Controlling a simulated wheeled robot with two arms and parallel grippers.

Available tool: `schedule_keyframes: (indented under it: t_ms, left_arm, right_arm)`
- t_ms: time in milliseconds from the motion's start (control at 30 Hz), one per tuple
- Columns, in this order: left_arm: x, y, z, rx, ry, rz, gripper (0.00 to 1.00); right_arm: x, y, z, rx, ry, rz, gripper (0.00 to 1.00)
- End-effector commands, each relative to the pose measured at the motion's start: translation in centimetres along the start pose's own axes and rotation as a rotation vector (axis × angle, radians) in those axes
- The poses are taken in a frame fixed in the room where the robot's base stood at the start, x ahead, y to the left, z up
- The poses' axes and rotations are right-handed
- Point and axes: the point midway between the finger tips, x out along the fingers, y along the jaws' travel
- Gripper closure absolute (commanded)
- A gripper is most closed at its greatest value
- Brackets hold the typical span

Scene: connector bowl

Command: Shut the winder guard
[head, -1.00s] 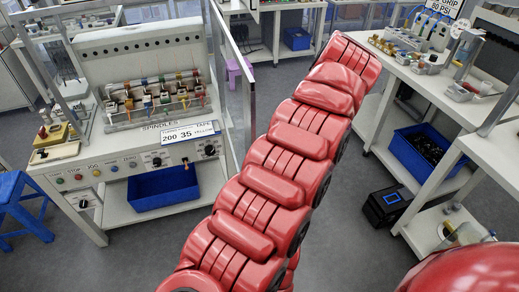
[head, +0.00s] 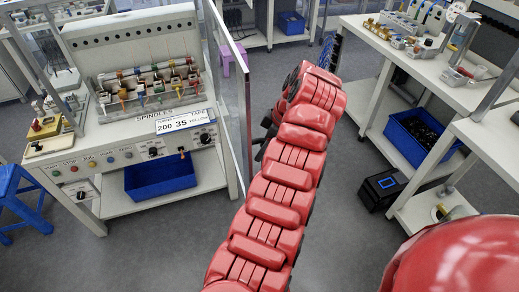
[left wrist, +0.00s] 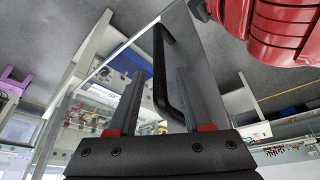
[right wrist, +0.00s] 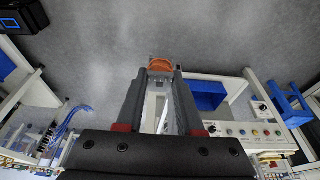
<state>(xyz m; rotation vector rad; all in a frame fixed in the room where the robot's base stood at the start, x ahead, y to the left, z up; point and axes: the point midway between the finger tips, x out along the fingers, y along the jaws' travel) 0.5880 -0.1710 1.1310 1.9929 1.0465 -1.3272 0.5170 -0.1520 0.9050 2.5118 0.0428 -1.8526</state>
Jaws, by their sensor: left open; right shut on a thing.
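The winder guard (head: 230,85) is a clear panel with a metal edge. It stands swung out at the right side of the winder bench (head: 110,135), leaving the spindles (head: 150,90) uncovered. Its black handle (left wrist: 159,75) shows in the left wrist view. My left gripper (left wrist: 160,73) is open, and the handle appears between its fingers; I cannot tell whether they touch it. In the head view my left gripper (head: 266,138) is dark and partly behind my red arm. My right gripper (right wrist: 160,78) is shut on a small orange-topped thing (right wrist: 160,65).
A blue bin (head: 160,175) sits on the winder bench's lower shelf, and a blue stool (head: 12,200) stands at its left. A white bench (head: 370,40) with small parts stands at right, a black case (head: 383,188) on the floor below. Grey floor is clear between the benches.

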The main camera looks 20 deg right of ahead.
Motion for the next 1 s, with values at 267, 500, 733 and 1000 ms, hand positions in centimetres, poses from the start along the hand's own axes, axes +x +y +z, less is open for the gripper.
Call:
schedule_keyframes:
  t_ms: [267, 500, 733, 1000]
  left_arm:
    - [2.6, 0.0, 0.0, 0.001, 0.001, -0.001, 0.50]
    - [3.2, 0.0, 0.0, 0.000, -0.001, 0.000, 0.50]
    - [3.2, 0.0, 0.0, 0.001, -0.001, 0.000, 0.65]
    - [3.2, 0.0, 0.0, 0.001, 0.000, -0.001, 1.00]
  right_arm:
    - [-1.1, 0.0, -0.3, 0.000, 0.000, 0.000, 1.00]
    - [-1.2, 0.0, -0.4, 0.000, 0.000, 0.000, 1.00]
    - [-1.2, 0.0, -0.4, 0.000, 0.000, 0.000, 1.00]
    - [-1.2, 0.0, -0.4, 0.000, 0.000, 0.000, 1.00]
